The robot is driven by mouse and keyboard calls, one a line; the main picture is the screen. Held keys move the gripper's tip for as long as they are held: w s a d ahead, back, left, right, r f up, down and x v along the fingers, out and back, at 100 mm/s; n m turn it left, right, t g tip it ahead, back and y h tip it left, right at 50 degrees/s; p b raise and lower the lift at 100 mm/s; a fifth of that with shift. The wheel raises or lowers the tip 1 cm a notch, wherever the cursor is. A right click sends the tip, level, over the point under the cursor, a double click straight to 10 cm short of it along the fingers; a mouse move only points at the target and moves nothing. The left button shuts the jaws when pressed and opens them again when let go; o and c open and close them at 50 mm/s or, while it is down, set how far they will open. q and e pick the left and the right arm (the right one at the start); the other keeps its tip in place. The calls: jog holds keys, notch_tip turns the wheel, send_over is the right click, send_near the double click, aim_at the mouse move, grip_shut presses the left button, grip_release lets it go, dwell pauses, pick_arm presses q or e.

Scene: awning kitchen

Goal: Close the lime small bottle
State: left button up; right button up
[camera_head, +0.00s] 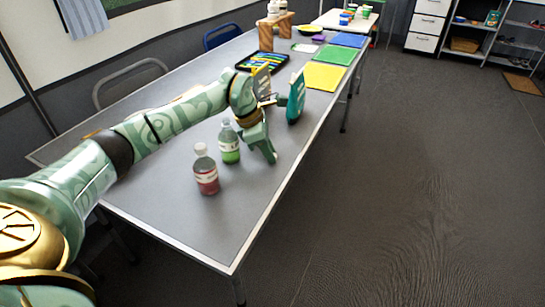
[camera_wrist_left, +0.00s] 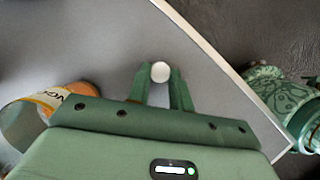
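The lime small bottle (camera_head: 229,150), clear with bright green liquid and a pale label, stands upright on the grey table. Its narrow top looks clear, without a distinct white cap. My left gripper (camera_head: 272,158) is just to its right in the head view, pointing down over the table. In the left wrist view, a round white cap (camera_wrist_left: 160,72) sits between the two fingertips of my left gripper (camera_wrist_left: 160,80), which look closed on it. The fingers hide the cap in the head view. My right gripper is not in the head view.
A red bottle (camera_head: 206,176) with a white cap stands near the lime one. A teal container (camera_head: 297,98) stands behind my gripper. An orange labelled container (camera_wrist_left: 62,100) shows in the wrist view. The table's front right part is clear.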

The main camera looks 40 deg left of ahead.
pick_arm(q)
grip_shut()
jog(key=shift+r, duration=0.3)
jog(key=r+p, duration=0.1)
jog(key=r, duration=0.1)
jog(key=r+p, duration=0.1)
jog(key=shift+s+r, duration=0.2)
jog(key=shift+r, duration=0.15)
jog(key=s+d+r+p, duration=0.5)
jog(key=s+r+p, duration=0.2)
jog(key=s, duration=0.5)
jog(key=shift+s+d+r, duration=0.2)
jog(key=shift+s+r, duration=0.05)
jog(key=shift+r, duration=0.6)
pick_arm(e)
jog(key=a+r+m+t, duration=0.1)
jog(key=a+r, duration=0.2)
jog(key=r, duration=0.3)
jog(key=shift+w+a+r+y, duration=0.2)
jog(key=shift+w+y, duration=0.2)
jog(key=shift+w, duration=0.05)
